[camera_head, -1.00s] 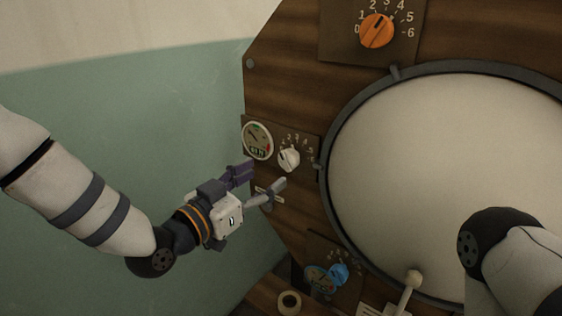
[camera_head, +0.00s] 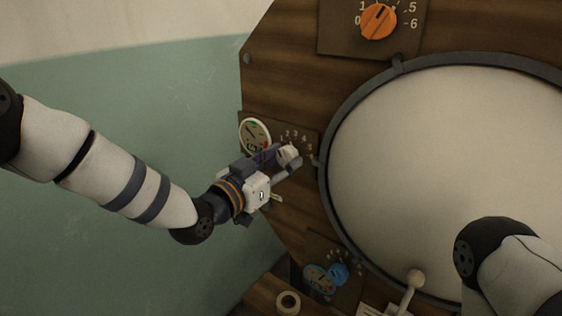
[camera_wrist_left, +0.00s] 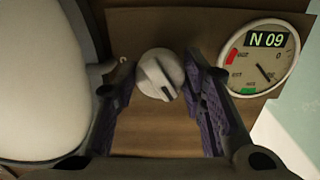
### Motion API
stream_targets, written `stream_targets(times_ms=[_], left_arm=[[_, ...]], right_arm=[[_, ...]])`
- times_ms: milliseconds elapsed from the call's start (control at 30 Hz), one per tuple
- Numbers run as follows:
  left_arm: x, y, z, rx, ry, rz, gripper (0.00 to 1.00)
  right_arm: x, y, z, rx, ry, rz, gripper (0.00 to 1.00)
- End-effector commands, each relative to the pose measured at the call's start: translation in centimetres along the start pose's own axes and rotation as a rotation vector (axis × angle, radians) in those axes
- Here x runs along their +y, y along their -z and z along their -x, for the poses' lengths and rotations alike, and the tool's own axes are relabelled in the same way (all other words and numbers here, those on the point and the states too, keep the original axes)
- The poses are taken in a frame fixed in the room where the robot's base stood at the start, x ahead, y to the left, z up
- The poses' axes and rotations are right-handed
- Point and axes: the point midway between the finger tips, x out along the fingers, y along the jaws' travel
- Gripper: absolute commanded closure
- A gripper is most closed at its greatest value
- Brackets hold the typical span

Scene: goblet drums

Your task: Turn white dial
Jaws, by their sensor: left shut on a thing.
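The white dial (camera_head: 289,152) sits on a brown panel on the left part of the wooden drum face, with numbers arced above it. My left gripper (camera_head: 282,163) reaches it from the lower left and is shut on it, one finger on each side. In the left wrist view the white dial (camera_wrist_left: 158,77) lies between the purple-padded fingers, its dark pointer mark aimed to the lower right. A round gauge (camera_head: 255,135) sits just left of the dial. In the wrist view the gauge (camera_wrist_left: 258,60) shows "N 09". My right gripper is out of frame.
An orange dial (camera_head: 379,22) is at the top and a blue dial (camera_head: 338,273) with another gauge is below. The large pale drumhead (camera_head: 440,180) fills the right. A lever with a pale ball (camera_head: 415,276) stands low, near a tape roll (camera_head: 288,302). My right arm crosses the lower right.

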Motion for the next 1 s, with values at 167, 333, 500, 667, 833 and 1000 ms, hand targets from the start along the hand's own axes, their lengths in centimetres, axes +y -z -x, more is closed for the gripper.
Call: stream_targets(times_ms=[167,333,500,667,833,1000], left_arm=[[0.1,0.1,0.0,0.001,-0.001,-0.027,0.90],[0.1,0.2,0.0,0.000,-0.002,-0.112,0.90],[0.1,0.3,0.0,0.001,-0.003,-0.232,0.90],[0.1,0.2,0.0,0.001,-0.002,-0.338,0.90],[0.0,0.1,0.0,0.000,-0.002,-0.430,0.90],[0.0,0.1,0.0,0.000,-0.002,-0.490,0.90]], right_arm=[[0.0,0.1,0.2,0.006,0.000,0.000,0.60],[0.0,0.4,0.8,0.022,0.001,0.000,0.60],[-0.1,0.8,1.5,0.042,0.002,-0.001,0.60],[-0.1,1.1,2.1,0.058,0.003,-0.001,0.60],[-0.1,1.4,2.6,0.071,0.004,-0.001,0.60],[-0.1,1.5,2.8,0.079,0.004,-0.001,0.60]])
